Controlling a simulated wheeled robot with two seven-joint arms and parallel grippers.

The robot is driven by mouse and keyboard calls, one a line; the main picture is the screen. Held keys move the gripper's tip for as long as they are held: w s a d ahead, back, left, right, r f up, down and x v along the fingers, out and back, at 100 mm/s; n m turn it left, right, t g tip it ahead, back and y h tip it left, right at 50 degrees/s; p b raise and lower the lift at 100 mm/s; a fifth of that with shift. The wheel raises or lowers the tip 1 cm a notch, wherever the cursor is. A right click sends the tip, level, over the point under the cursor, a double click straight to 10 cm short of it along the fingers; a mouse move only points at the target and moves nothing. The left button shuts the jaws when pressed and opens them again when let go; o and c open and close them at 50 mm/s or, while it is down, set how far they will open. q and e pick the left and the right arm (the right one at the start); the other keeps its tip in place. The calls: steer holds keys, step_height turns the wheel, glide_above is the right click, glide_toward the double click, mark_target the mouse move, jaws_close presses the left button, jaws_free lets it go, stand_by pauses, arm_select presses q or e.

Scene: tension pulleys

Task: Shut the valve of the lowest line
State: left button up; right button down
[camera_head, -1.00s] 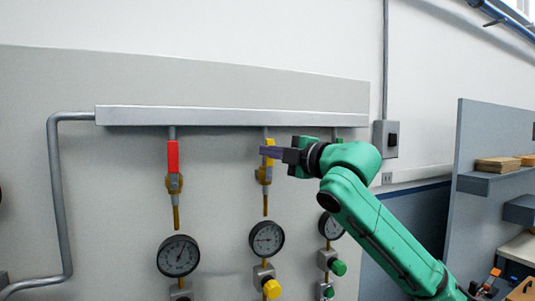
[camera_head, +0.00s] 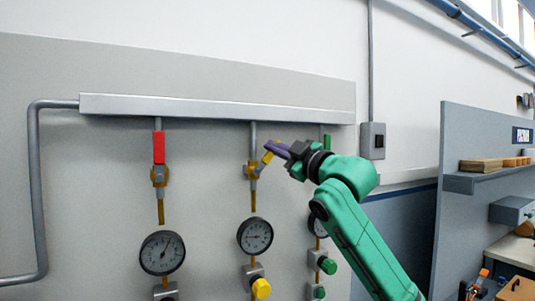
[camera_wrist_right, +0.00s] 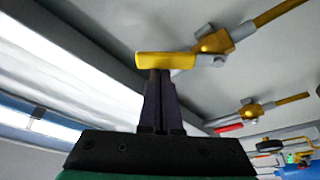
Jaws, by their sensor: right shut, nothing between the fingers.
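Three lines hang from a grey manifold (camera_head: 215,107), with red (camera_head: 158,147), yellow (camera_head: 267,157) and green (camera_head: 327,142) valve handles. The red handle is upright, in line with its pipe. The yellow handle is tilted, its free end up and right of its brass valve body (camera_head: 251,171). My right gripper (camera_head: 274,149) is shut and empty, its fingertips at the free end of the yellow handle. In the right wrist view the fingertips (camera_wrist_right: 160,76) meet the handle's edge and seem to touch it. The green valve is partly hidden by my right arm. My left gripper is out of view.
Dial gauges sit below the red line (camera_head: 162,253) and yellow line (camera_head: 255,236); my arm partly covers the third gauge (camera_head: 315,226). Yellow (camera_head: 261,288) and green (camera_head: 328,266) knobs sit lower. A grey shelf panel (camera_head: 465,135) stands at right.

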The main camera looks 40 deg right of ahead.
arm_select(q)
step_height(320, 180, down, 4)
steer(key=b, duration=0.4)
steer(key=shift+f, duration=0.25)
arm_select(e)
steer(key=d+f+m+h, duration=0.1)
steer(key=m, duration=0.2)
steer(key=d+f+m+h, duration=0.1)
steer(key=f+m+h, duration=0.1)
steer(key=m, duration=0.2)
steer(key=s+d+f+m+h, duration=0.1)
steer(key=m, duration=0.2)
steer(key=shift+f+h, duration=0.15)
steer(key=shift+h, duration=0.15)
